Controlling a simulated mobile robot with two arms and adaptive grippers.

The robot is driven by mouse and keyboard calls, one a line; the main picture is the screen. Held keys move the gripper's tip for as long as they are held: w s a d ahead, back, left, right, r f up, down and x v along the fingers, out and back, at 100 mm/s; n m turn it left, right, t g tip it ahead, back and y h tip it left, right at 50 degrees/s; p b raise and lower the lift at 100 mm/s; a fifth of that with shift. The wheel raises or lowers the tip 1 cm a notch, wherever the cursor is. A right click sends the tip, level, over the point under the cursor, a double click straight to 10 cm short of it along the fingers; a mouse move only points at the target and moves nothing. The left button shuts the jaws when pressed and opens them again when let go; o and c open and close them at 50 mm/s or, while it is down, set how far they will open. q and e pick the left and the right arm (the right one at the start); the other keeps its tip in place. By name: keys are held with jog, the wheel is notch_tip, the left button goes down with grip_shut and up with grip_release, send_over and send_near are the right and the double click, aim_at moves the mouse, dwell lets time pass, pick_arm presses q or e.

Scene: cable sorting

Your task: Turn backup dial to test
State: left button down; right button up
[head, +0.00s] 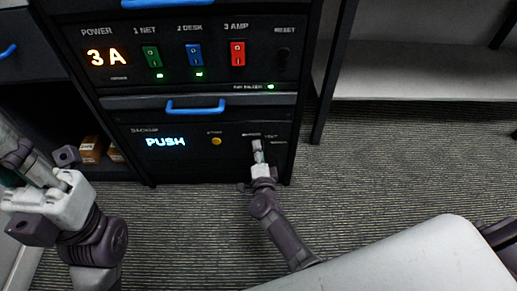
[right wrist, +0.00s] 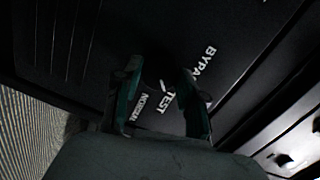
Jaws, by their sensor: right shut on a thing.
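The backup panel (head: 190,165) is the dark lower front of the cabinet, with a lit display (head: 165,142) reading PUSH. My right gripper (head: 258,147) is at the panel's right end and covers the dial in the head view. In the right wrist view its two green-edged fingers (right wrist: 162,95) are shut on the dark backup dial (right wrist: 158,76), whose outline is hard to make out. The labels BYPASS, TEST and NORMAL show around it; the pointer's setting is unclear. My left gripper (head: 45,190) is at the left, away from the panel; its fingertips are unclear.
A yellow button (head: 216,141) sits left of the dial. Above is a blue drawer handle (head: 195,106) and the power panel with green (head: 151,56), blue (head: 194,55) and red (head: 238,53) switches. Small boxes (head: 91,149) lie on the left shelf. Carpet is open at the right.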

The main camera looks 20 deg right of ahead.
dwell(0.4)
jog(key=o, duration=1.1)
jog(key=shift+o, duration=0.2)
jog(key=f+v, duration=0.1)
jog(key=v, duration=1.1)
jog(key=shift+r, duration=0.45)
